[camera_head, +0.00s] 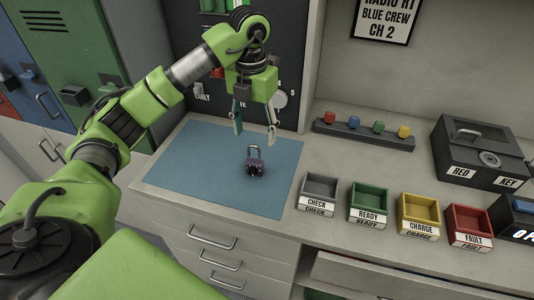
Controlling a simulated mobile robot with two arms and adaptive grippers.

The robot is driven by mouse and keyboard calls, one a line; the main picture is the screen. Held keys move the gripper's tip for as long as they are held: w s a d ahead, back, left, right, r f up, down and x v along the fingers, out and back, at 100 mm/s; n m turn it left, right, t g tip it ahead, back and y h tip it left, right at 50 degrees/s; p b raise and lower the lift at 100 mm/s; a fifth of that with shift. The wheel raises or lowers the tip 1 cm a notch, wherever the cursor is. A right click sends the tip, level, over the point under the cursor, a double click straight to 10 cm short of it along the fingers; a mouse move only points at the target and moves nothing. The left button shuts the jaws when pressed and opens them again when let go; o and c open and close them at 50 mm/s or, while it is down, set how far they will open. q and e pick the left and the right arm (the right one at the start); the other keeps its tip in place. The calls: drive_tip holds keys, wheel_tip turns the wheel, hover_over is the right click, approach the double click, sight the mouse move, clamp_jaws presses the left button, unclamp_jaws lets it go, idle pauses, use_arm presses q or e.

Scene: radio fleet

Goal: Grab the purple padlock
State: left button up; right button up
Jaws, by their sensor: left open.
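My right gripper is not in view.
Grey, green (369,203), yellow and red (468,226) bins stand right of the mat. Behind them are a rack with coloured knobs (364,136) and a dark key box (480,150). A dark board rises behind the gripper. The mat around the padlock is clear.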

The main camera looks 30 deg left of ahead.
use_arm(q)
drive_tip(key=f, duration=0.1)
drive_tip(key=p, duration=0.2)
hover_over(254, 162)
wheel_tip(254, 162, down, 4)
drive_tip(key=shift+s+f, duration=0.15)
drive_tip(key=shift+f, duration=0.05)
drive_tip(key=shift+w+f, duration=0.2)
drive_tip(key=shift+f, duration=0.9)
drive_tip(key=shift+w+f, duration=0.1)
drive_tip(key=shift+f, duration=0.15)
drive_tip(key=shift+f+p, duration=0.75)
drive_tip(key=shift+p, duration=0.15)
drive_tip(key=shift+s+f+p, duration=0.2)
drive_tip(key=shift+f+p, duration=0.3)
drive_tip(key=shift+f, duration=0.75)
drive_tip(key=shift+w+f, duration=0.1)
drive_tip(key=shift+f, duration=0.45)
drive_tip(key=c, duration=1.4)
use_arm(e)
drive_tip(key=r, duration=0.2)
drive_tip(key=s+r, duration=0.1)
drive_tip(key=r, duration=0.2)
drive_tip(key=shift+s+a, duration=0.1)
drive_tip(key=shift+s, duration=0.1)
